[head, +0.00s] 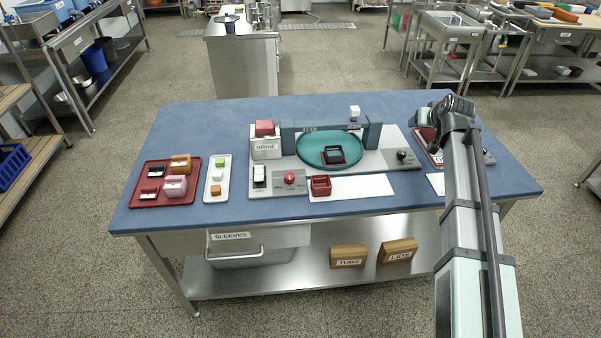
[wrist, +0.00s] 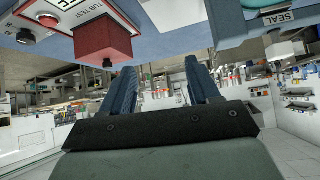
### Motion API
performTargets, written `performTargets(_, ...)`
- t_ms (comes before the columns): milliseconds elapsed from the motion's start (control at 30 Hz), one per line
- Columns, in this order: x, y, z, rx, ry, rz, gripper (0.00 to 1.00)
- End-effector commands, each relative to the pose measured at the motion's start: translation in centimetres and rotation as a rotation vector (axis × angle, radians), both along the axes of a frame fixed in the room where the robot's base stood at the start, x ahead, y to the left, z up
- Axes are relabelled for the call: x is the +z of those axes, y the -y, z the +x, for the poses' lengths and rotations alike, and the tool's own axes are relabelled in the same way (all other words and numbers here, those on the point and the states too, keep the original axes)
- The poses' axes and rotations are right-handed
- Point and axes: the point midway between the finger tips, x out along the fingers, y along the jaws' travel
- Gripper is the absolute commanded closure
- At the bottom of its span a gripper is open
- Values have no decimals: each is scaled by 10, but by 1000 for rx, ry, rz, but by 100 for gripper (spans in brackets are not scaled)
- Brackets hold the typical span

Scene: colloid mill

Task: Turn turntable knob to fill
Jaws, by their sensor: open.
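The green turntable disc (head: 318,152) sits in a light grey base, under a dark blue-grey bridge. A dark square piece with a red edge (head: 333,155) rests on the disc. A black knob (head: 403,155) stands on the right end of the base; its pointing direction is too small to read. My gripper, partly hidden by my arm in the head view, is above the right side of the table. In the wrist view my gripper (wrist: 163,76) is open, with nothing between its fingers. The knob cannot be made out in the wrist view.
A red tub (head: 320,185) stands near the base front, beside a red button (head: 290,178); the tub also shows in the wrist view (wrist: 103,40). A BRINE box (head: 266,149) stands left of the bridge (head: 372,132). A red tray (head: 150,198) and white tray (head: 207,192) lie left.

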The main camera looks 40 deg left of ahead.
Motion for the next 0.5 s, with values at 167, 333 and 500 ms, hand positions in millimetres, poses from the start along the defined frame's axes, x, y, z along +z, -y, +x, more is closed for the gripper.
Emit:
performTargets(167,33,-71,-62,140,-28,-69,39)
performTargets(333,62,-124,-124,261,-52,-138,39)
performTargets(500,83,-160,-177,360,-69,-199,39)
